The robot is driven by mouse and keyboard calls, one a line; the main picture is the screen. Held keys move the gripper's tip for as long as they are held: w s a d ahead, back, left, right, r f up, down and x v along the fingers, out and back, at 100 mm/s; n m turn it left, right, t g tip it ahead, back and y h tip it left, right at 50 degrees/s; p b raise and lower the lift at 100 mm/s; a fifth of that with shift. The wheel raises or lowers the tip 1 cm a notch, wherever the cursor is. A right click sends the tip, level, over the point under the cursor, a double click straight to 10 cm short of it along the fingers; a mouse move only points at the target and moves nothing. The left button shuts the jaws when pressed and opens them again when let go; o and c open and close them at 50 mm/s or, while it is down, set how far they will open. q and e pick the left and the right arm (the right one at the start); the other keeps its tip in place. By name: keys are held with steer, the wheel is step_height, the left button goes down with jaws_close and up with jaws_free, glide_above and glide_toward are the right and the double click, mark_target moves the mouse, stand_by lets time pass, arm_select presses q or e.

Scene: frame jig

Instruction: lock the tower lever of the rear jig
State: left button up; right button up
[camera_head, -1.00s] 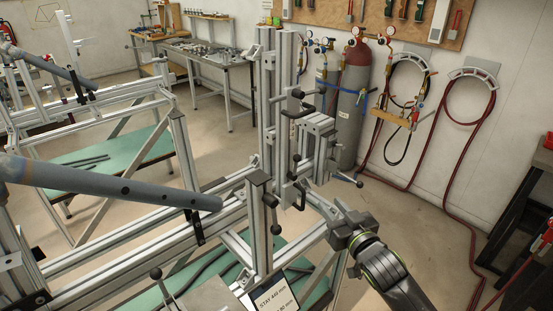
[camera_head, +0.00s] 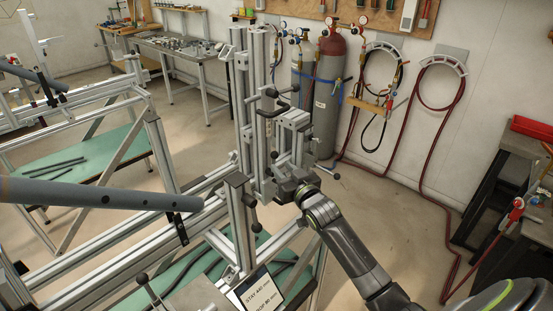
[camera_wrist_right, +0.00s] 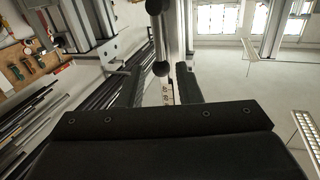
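The jig tower (camera_head: 243,110) is a pair of tall aluminium posts with clamps and black-handled levers. A dark lever handle (camera_head: 281,93) sticks out near its upper clamp. My right gripper (camera_head: 285,188) is at the tower's lower right, beside the clamp block (camera_head: 293,130). In the right wrist view, my gripper (camera_wrist_right: 160,88) has its two fingers apart. A dark lever with a ball knob (camera_wrist_right: 160,68) shows in line with the gap between them. I cannot tell whether a finger touches it. My left gripper is not in view.
A knobbed lever (camera_head: 334,174) juts out right of the tower. A small sign (camera_head: 262,292) is at the front. Gas cylinders (camera_head: 327,100) stand behind. Open floor lies to the right.

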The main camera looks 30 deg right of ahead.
steer(key=shift+w+p, duration=0.35)
steer(key=shift+w, duration=1.9)
jaws_close()
